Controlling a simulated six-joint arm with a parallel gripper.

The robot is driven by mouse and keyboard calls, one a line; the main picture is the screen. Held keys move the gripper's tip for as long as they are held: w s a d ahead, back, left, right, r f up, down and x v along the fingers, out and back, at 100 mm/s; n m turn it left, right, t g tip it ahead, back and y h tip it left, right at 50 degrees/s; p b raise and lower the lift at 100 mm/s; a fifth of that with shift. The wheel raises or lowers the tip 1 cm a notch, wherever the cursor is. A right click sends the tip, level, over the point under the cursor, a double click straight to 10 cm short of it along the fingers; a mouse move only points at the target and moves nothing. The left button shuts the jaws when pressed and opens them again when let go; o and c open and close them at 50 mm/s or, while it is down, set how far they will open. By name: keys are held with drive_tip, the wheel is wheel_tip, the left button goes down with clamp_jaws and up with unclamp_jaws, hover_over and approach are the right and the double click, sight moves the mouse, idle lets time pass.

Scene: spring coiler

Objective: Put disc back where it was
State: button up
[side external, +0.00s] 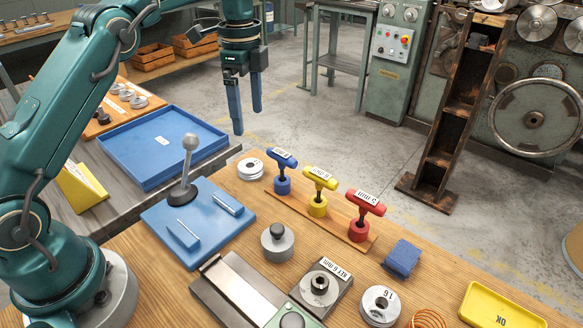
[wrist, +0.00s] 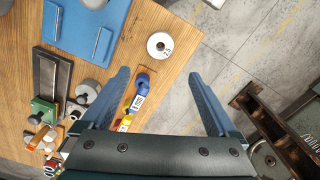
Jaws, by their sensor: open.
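A pale metal disc (side external: 243,174) with a centre hole lies flat on the wooden bench near its back edge, right of the blue mat. In the wrist view the disc (wrist: 152,50) carries a "25" mark. My gripper (side external: 247,122), with two blue fingers pointing down, is open and empty, raised above and behind this disc. In the wrist view the disc shows just beyond the gap between the fingertips (wrist: 158,75). Another disc (side external: 372,310), marked "16", lies at the front of the bench. Several small discs (side external: 128,96) sit on a wooden rack at the left.
Blue, yellow and red T-handled tools (side external: 318,207) stand beside the disc. A blue mat (side external: 155,222) holds an upright ball-topped lever (side external: 187,160). A blue tray (side external: 118,154) lies empty but for a label. A round metal piece (side external: 277,250) and a yellow tray (side external: 478,310) are nearer.

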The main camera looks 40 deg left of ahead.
drive_tip(key=s+d+r+n+t, duration=0.35)
drive_tip(key=s+r+n, duration=0.4)
drive_tip(key=s, duration=0.25)
drive_tip(key=s+d+f+n+t, duration=0.1)
drive_tip(key=s+f+n, duration=0.1)
drive_tip(key=s, duration=0.4)
drive_tip(key=s+d+f+n+t, duration=0.1)
drive_tip(key=s+d+f+n, duration=0.1)
drive_tip(key=s+n, duration=0.2)
drive_tip(key=shift+s+d+f, duration=0.2)
drive_tip(key=shift+s+f, duration=0.2)
drive_tip(key=shift+s, duration=0.5)
